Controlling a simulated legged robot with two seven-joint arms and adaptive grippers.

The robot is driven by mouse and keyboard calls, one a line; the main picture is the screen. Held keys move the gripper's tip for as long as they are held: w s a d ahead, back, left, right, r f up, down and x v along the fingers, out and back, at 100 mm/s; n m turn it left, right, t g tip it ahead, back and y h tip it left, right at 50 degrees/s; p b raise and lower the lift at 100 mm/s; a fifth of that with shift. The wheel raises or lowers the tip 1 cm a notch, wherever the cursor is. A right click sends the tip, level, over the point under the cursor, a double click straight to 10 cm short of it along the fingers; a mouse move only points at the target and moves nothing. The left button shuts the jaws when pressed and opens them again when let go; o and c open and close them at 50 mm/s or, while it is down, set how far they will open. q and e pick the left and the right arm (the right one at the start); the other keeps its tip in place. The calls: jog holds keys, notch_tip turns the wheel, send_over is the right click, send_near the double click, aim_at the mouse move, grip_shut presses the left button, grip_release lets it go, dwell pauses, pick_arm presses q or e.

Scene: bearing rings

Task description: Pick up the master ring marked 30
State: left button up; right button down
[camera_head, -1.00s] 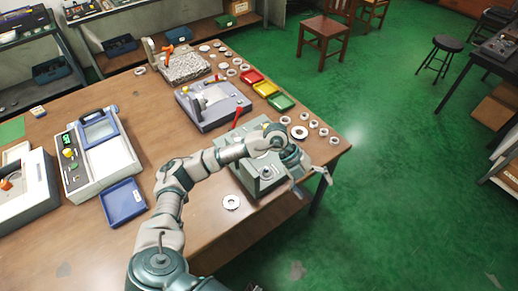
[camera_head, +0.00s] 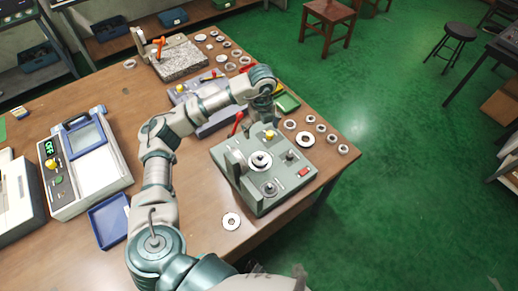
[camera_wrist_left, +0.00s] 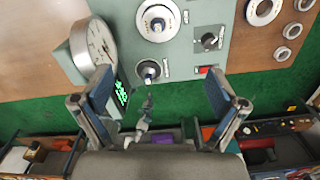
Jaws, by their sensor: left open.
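No ring has a readable mark, so I cannot tell which is the master ring marked 30. A large pale ring (camera_head: 305,139) lies on the table right of the grey-green gauge block (camera_head: 232,168). Another flat ring (camera_head: 231,221) lies in front of the block. A ring-shaped part (camera_head: 260,161) sits on the block; it also shows in the wrist view (camera_wrist_left: 158,23). My left gripper (camera_head: 268,108) is above the table behind the block, its fingers partly hidden by the wrist. In the wrist view its fingers (camera_wrist_left: 160,100) are apart and empty.
Several smaller rings (camera_head: 321,128) lie near the right table edge. A green tray (camera_head: 288,103) is close to my left gripper. A dial gauge (camera_wrist_left: 98,45) stands on the block. A blue tray (camera_head: 108,220) and a device with a screen (camera_head: 85,165) are at the left.

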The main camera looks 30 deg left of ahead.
pick_arm(q)
send_over(260, 156)
jog(key=d, duration=0.1)
notch_tip(260, 156, down, 7)
jog(key=f, duration=0.4)
jog(key=shift+w+a+f, duration=0.15)
jog(key=shift+w+a, duration=0.05)
jog(key=shift+a, duration=0.15)
jog(key=shift+a+f, duration=0.2)
jog(key=shift+f, duration=0.05)
jog(key=f, duration=0.4)
jog(key=shift+s+f, duration=0.2)
jog(key=shift+f, duration=0.05)
jog(key=shift+d+f, duration=0.25)
jog(key=shift+d, duration=0.1)
jog(key=shift+c, duration=0.9)
jog(key=shift+a, duration=0.1)
jog(key=c, duration=0.4)
jog(key=shift+a, duration=0.25)
jog(key=c, duration=0.8)
jog(key=shift+c, duration=1.2)
pick_arm(e)
jog(key=shift+s+d+f, duration=0.15)
jog(key=shift+s+d, duration=0.05)
jog(key=shift+s, duration=0.45)
